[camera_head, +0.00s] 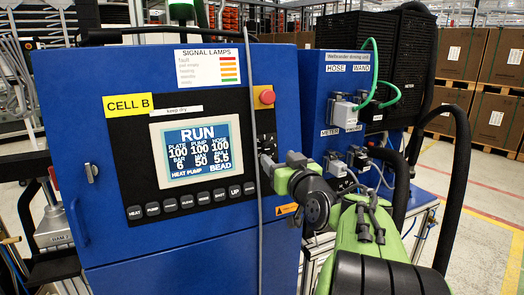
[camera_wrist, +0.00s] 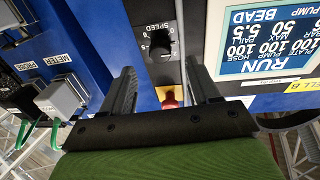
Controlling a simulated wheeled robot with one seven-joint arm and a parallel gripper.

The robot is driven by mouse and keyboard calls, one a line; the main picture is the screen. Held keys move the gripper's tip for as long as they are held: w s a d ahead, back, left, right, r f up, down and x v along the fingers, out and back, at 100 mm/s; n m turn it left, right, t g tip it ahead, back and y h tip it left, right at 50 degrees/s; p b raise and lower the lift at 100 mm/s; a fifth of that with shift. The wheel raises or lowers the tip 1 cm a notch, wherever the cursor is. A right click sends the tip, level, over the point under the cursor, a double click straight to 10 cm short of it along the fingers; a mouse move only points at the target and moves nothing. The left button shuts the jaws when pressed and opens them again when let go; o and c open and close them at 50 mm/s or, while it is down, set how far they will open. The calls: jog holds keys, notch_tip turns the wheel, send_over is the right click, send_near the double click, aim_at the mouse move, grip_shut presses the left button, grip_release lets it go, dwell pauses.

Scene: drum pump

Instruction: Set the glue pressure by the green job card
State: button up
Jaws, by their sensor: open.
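The control panel's display (camera_head: 195,151) on the blue cabinet reads RUN, with plate, pump and hose at 100, BAR 6, MAX 50 and a 5.5 value above BEAD. It also shows upside down in the wrist view (camera_wrist: 268,42). A row of dark buttons (camera_head: 191,202) runs below it; one reads UP. My gripper (camera_head: 268,163) is at the panel's right edge. In the wrist view my gripper (camera_wrist: 160,80) is open and empty, its fingers pointing towards the black SPEED knob (camera_wrist: 160,45). No green job card can be made out.
A red stop button (camera_head: 267,97) sits above my gripper on the cabinet. A thin grey cable (camera_head: 260,240) hangs down the cabinet front. Blue hose equipment (camera_head: 335,90) with green hoses stands to the right. Clear floor (camera_head: 485,230) lies at far right.

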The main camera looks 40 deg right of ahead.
aim_at(270, 150)
jog(key=x, duration=0.5)
jog(key=shift+w+d, duration=0.1)
jog(key=shift+w, duration=0.25)
jog(key=c, duration=1)
